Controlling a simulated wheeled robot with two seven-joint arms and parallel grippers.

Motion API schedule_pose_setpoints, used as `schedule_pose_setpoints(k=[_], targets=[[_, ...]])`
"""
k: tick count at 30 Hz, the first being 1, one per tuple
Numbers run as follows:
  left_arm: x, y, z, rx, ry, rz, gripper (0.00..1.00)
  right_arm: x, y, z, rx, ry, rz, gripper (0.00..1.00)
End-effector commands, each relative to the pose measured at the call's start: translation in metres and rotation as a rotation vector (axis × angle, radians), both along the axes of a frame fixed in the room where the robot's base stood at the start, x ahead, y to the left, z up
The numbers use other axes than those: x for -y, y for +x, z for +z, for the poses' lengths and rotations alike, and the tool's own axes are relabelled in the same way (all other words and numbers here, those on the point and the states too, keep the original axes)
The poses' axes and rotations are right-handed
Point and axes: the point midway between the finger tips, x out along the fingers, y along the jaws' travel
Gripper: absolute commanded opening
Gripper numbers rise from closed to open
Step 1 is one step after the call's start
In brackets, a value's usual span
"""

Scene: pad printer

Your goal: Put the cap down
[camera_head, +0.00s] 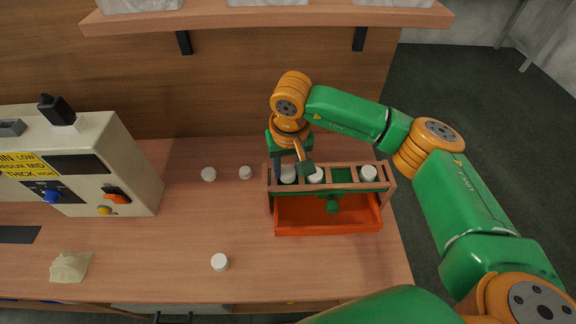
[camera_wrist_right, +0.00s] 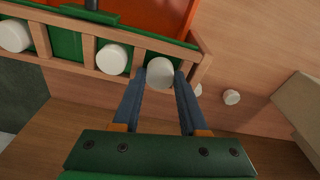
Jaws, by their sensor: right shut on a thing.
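A white round cap (camera_head: 288,175) is between the fingers of my right gripper (camera_head: 290,168), at the leftmost compartment of the wooden rack (camera_head: 267,190). In the right wrist view the gripper (camera_wrist_right: 158,82) is shut on this cap (camera_wrist_right: 160,73). I cannot tell whether the cap touches the compartment floor. Two other caps sit in the rack, one next to it (camera_head: 316,175) and one at the right end (camera_head: 368,172). The compartment between those two shows bare green (camera_head: 342,175). My left gripper is out of view.
An orange-red tray (camera_head: 325,222) is in front of the rack. Loose caps stand on the table at left (camera_head: 209,174), (camera_head: 245,172) and near the front (camera_head: 220,262). The printer (camera_head: 120,170) and a beige cloth (camera_head: 71,267) are at left. A shelf (camera_head: 260,20) overhangs the back.

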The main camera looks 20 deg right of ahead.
Motion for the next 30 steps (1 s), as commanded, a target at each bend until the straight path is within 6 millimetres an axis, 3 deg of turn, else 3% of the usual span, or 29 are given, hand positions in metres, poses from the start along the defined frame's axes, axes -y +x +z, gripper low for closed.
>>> schedule_pose_setpoints(k=[8,9,11,12,14,17,19,21,27,30], targets=[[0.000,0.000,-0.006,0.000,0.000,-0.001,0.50,0.000,-0.001,-0.006,-0.003,-0.001,0.000,0.00],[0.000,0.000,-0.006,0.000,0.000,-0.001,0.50,0.000,-0.001,-0.006,-0.004,-0.001,0.000,0.53],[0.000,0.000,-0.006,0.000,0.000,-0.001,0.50,0.000,-0.001,-0.007,-0.005,-0.001,0.000,0.69],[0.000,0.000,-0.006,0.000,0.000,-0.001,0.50,0.000,-0.001,-0.007,-0.005,-0.002,0.000,0.72],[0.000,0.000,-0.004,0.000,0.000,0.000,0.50,0.000,-0.001,-0.005,-0.006,-0.002,0.001,0.72],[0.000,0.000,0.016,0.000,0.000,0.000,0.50,0.000,-0.001,0.013,-0.006,-0.001,0.001,0.72],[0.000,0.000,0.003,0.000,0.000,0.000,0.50,-0.001,-0.002,0.022,0.002,0.000,0.001,0.72],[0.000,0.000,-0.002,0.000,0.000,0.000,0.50,-0.001,-0.004,0.043,0.005,0.000,0.001,0.72],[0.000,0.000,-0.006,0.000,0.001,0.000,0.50,-0.002,-0.011,0.100,0.004,0.001,0.000,0.72],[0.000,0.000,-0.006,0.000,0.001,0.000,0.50,-0.002,-0.014,0.117,0.002,0.000,-0.001,0.72]])
